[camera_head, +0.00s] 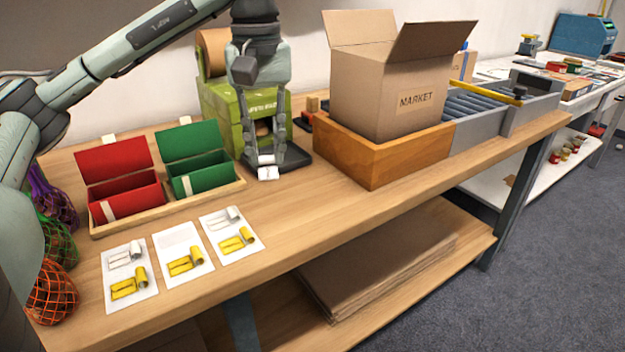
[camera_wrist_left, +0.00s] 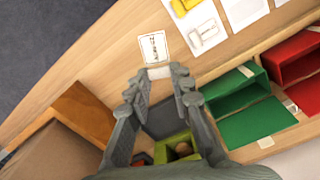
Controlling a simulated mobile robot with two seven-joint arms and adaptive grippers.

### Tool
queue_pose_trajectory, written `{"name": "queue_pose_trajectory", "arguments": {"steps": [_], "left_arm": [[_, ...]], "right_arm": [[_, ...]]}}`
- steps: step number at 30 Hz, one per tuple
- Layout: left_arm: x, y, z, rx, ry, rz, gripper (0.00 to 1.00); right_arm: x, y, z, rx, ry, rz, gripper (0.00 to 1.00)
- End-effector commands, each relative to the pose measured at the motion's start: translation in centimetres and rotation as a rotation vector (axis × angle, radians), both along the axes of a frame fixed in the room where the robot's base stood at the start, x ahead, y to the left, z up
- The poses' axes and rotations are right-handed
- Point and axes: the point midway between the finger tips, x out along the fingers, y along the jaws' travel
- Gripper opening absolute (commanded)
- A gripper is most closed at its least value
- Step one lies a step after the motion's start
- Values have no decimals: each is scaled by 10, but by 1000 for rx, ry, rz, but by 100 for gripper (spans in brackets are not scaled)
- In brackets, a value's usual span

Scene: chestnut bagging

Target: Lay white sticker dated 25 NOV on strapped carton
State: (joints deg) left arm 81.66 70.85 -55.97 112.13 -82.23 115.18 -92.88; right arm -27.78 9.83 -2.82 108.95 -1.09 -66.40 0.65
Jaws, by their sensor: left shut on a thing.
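My left gripper (camera_head: 265,160) is shut on a small white sticker (camera_head: 268,173) above the wooden bench, in front of the green machine. In the left wrist view the sticker (camera_wrist_left: 153,47) sticks out past the fingertips (camera_wrist_left: 157,82), flat and with dark print too small to read. A brown carton with a blue mark (camera_head: 463,67) stands partly hidden behind the open MARKET carton (camera_head: 395,98). Another low carton (camera_head: 578,87) lies on the far white table. My right gripper is not in view.
Three white cards (camera_head: 184,252) lie at the bench front; the middle one holds only a yellow sticker. Red (camera_head: 118,172) and green (camera_head: 190,155) boxes stand behind them. A wooden tray (camera_head: 372,160) holds the MARKET carton beside a grey roller conveyor (camera_head: 480,108).

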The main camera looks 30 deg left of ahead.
Motion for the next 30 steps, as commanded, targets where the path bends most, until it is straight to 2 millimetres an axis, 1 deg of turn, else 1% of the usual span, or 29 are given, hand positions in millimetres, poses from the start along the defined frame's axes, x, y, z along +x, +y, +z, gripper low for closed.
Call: {"name": "queue_pose_trajectory", "arguments": {"steps": [1, 6, 9, 12, 17, 20, 25, 30], "left_arm": [[13, -3, -12, -4, 4, -2, 11], [52, -9, -34, -4, 4, -2, 11], [70, -11, -44, -2, 4, -1, 11], [82, -11, -50, -1, 1, 0, 11], [88, -11, -57, 1, 2, 0, 11], [88, -11, -68, 2, 4, 0, 11], [87, -11, -91, 1, 2, 0, 11], [88, -11, -94, 1, -1, 0, 11]], "right_arm": [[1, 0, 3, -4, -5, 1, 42], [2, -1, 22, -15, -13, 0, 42], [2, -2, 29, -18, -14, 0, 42], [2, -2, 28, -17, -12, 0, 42], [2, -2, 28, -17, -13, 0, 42], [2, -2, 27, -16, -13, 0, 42], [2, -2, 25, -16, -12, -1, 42], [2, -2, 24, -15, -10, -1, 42]]}}
